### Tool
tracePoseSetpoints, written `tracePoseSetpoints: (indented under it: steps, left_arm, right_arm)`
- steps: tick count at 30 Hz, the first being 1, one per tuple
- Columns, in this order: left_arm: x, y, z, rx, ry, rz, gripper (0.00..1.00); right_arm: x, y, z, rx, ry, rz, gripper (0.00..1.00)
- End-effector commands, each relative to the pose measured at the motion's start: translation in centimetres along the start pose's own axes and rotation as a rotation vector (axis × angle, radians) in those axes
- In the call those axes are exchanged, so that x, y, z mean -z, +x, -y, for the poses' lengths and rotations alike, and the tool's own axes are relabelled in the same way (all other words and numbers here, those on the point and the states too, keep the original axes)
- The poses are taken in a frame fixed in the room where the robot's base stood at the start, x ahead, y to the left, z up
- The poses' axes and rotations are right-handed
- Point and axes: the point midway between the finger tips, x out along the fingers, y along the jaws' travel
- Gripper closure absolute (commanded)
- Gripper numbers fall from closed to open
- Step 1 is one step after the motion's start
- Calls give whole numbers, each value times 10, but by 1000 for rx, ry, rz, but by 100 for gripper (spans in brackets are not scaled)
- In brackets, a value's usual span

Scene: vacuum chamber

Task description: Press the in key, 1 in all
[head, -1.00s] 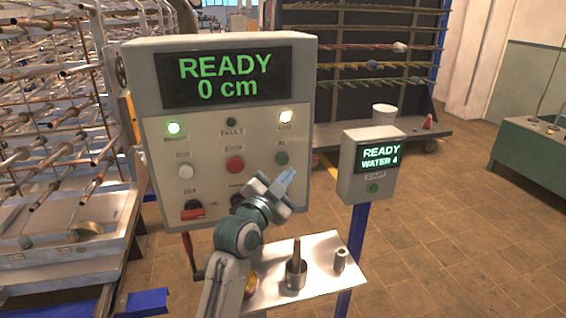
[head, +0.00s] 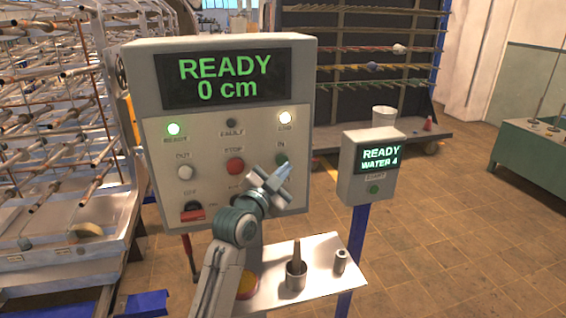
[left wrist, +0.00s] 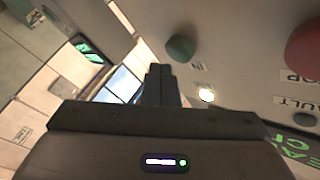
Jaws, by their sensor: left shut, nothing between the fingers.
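The IN key (head: 282,159) is a dark green round button on the right of the grey control panel (head: 150,120), below a lit lamp. My left gripper (head: 284,169) is shut and empty, its tips just below the IN key in the head view. In the left wrist view the key (left wrist: 180,47) stands out from the panel near the shut fingertips (left wrist: 160,70), with a visible gap in the picture. Whether they touch is not clear, but they look apart. The panel screen (head: 226,78) reads READY 0 cm. My right gripper is not in view.
The red STOP button (head: 235,166) and white OUT button (head: 185,172) sit left of the IN key. A smaller box (head: 350,185) reading READY WATER 4 stands to the right. A metal shelf (head: 325,262) with a cup holding a tool (head: 296,275) lies below.

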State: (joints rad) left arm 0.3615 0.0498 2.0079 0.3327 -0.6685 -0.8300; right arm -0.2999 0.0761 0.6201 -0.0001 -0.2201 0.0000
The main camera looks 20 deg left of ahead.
Motion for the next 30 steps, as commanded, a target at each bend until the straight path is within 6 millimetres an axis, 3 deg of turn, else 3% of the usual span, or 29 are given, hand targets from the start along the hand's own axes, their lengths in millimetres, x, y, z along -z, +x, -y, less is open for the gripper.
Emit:
tracePoseSetpoints:
  steps: [30]
  left_arm:
    - [0,0,0,0,0,0,100]
  right_arm:
    - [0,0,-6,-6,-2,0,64]
